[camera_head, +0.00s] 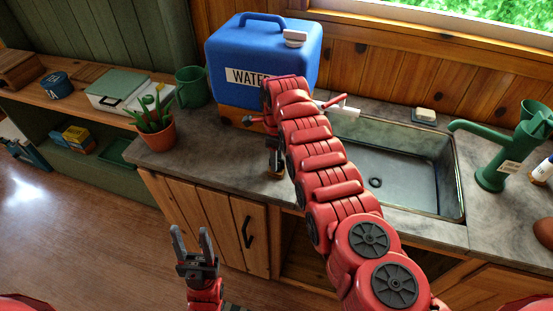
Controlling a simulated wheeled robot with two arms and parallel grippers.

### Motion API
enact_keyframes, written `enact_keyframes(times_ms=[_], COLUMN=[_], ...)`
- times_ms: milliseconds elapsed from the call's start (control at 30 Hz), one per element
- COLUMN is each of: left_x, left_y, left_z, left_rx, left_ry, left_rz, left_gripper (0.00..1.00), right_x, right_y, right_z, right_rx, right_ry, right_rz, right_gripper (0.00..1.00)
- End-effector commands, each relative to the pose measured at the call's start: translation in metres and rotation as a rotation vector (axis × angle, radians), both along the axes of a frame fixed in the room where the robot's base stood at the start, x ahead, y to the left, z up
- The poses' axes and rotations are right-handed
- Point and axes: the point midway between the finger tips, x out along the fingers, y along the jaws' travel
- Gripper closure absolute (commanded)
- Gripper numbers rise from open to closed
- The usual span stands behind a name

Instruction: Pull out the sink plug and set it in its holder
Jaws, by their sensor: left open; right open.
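The metal sink (408,189) is set in the grey counter, its left part hidden behind my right arm. A small dark round shape (375,182) is on its floor; I cannot tell whether it is the plug or a bare drain. My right arm reaches over the counter, and its gripper (274,165) points down at the counter left of the sink. It is open, partly hidden by the arm. A small brown object (276,174) is at its fingertips, too unclear to identify as the holder. My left gripper (190,230) is open and empty, in front of the cabinet doors.
A blue water container (226,53) stands at the back of the counter, left of the sink. A potted plant (155,134) and green mug (191,87) stand to its left. A green pump tap (493,162) is right of the sink. Soap (425,114) lies behind it.

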Motion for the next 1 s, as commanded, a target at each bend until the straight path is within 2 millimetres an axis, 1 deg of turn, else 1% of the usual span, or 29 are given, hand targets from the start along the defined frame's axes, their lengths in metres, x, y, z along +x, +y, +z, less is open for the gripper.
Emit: enact_keyframes(times_ms=[200, 267, 333, 400, 467, 500, 667, 700, 800, 900, 1000], left_x=[0.0, 0.0, 0.0, 0.0, 0.0, 0.0, 0.0, 0.0, 0.0, 0.0, 0.0], left_y=[0.0, 0.0, 0.0, 0.0, 0.0, 0.0, 0.0, 0.0, 0.0, 0.0, 0.0], left_z=[-0.008, -0.014, -0.02, -0.024, -0.028, -0.023, -0.018, 0.002, 0.021, 0.032, 0.037], left_rx=[0.0, 0.0, 0.0, 0.0, 0.0, 0.0, 0.0, 0.0, 0.0, 0.0, 0.0], left_ry=[0.0, 0.0, 0.0, 0.0, 0.0, 0.0, 0.0, 0.001, -0.001, 0.0, 0.0], left_rz=[0.0, 0.0, 0.0, 0.0, 0.0, 0.0, 0.0, 0.0, 0.0, 0.0, 0.0], left_gripper=[0.5, 0.5, 0.5, 0.5, 0.5, 0.5, 0.5, 0.5, 0.5, 0.5, 0.5], right_x=[0.001, 0.002, 0.001, 0.001, 0.0, 0.001, 0.0, -0.001, 0.0, 0.0, -0.001], right_y=[0.001, 0.001, 0.001, 0.001, 0.001, 0.0, -0.001, 0.0, 0.0, 0.0, 0.0], right_z=[0.022, 0.035, 0.053, 0.069, 0.082, 0.093, 0.116, 0.133, 0.152, 0.165, 0.17], right_rx=[0.002, 0.003, 0.003, 0.003, 0.003, 0.004, -0.001, 0.0, 0.001, 0.001, 0.001], right_ry=[-0.005, -0.01, -0.008, -0.007, -0.005, -0.003, -0.002, -0.001, -0.001, -0.001, -0.001], right_rz=[0.001, 0.001, 0.001, 0.001, 0.001, 0.0, 0.001, 0.002, 0.002, 0.001, 0.001], right_gripper=[0.5, 0.5, 0.5, 0.5, 0.5, 0.5, 0.5, 0.5, 0.5, 0.5, 0.5])
